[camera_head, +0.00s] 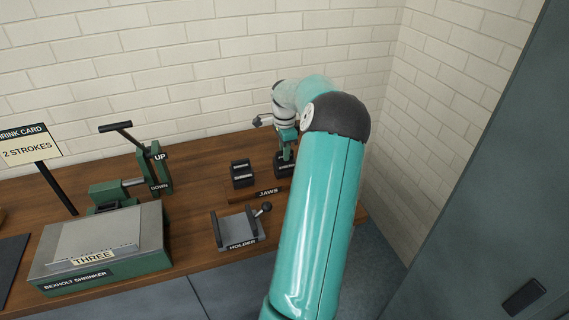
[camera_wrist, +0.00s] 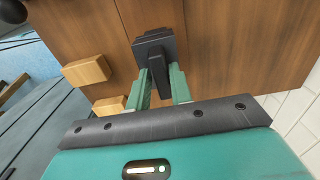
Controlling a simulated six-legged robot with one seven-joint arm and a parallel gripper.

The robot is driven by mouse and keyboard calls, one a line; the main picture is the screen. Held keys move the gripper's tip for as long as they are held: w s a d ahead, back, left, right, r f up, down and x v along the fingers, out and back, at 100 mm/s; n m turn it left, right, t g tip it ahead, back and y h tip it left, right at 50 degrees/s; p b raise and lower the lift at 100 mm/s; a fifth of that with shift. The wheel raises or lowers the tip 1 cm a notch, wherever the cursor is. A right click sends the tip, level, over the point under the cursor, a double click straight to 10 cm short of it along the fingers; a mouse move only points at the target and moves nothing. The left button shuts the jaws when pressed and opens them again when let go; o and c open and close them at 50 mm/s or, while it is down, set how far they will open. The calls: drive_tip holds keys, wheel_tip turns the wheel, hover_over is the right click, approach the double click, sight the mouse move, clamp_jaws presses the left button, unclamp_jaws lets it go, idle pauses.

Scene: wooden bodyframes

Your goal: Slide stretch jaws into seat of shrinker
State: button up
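Two dark jaw blocks stand by the JAWS label: a left one (camera_head: 242,174) and a right one (camera_head: 285,169). Their own markings are too small to read, so I cannot tell which is the stretch pair. My gripper (camera_head: 286,153) points down at the right block. In the wrist view, my gripper's green fingers (camera_wrist: 161,74) stand apart, with a dark block (camera_wrist: 154,45) at their tips. I cannot tell whether they press on it. The shrinker (camera_head: 100,265) is a green and grey machine at left; its lever (camera_head: 155,165) stands behind. I cannot make out its seat.
A grey holder tray (camera_head: 237,232) with a ball-ended lever lies in front of the jaws. A SHRINK CARD sign (camera_head: 27,145) stands at left. The wrist view shows light wooden blocks (camera_wrist: 87,70) left of the fingers. A brick wall closes the back and right.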

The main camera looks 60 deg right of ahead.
clamp_jaws()
drive_tip(key=shift+r, duration=0.9)
idle(0.4)
drive_tip(key=shift+r, duration=1.5)
